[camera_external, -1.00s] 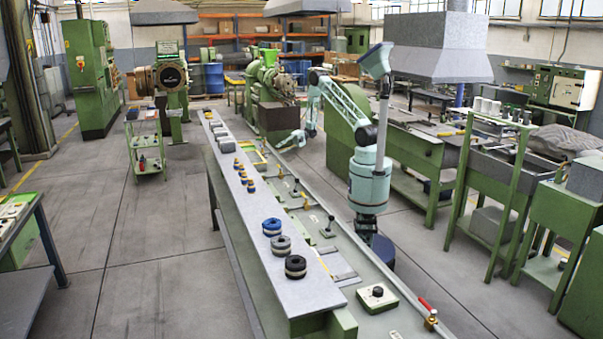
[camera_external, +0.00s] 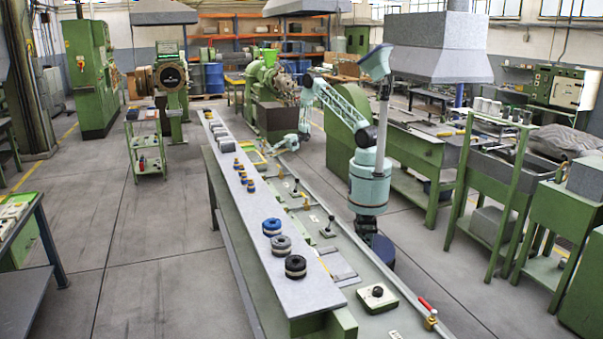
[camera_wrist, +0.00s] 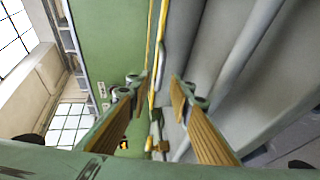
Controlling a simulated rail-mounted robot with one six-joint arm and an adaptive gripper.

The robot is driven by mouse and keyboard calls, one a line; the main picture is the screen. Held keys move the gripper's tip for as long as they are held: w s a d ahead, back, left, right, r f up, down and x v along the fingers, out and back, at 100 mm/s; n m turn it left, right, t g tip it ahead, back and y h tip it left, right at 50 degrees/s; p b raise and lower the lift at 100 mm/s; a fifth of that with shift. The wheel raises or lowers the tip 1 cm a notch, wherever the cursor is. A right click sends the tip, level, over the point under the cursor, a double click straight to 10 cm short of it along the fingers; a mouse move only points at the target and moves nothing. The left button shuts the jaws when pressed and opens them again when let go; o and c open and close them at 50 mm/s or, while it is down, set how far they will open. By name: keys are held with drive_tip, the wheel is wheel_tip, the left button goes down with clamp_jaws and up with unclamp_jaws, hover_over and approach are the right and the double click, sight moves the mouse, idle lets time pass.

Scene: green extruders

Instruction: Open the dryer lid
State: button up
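My gripper (camera_external: 282,146) is low at the far end of the rail, beside the long bench, and is small in the external view. In the wrist view my gripper (camera_wrist: 157,88) is open, with one finger on each side of a narrow yellow-edged strip (camera_wrist: 161,35). A green panel (camera_wrist: 115,45) lies left of the strip and grey rounded surfaces (camera_wrist: 215,60) lie right of it. A small light, handle-like part (camera_wrist: 155,88) shows between the fingertips; contact cannot be told. I cannot tell for sure which surface is the dryer lid.
The long bench (camera_external: 290,286) beside my rail carries blue, grey and black rings (camera_external: 272,227) and several smaller pieces. A green extruder (camera_external: 272,112) stands beyond my gripper. Green worktables (camera_external: 478,228) stand to the right. The floor (camera_external: 150,245) to the left is open.

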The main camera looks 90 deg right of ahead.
sight(267, 156)
drive_tip(key=shift+b+x, duration=0.4)
drive_tip(key=shift+x, duration=2.75)
drive_tip(key=shift+c, duration=0.3)
clamp_jaws()
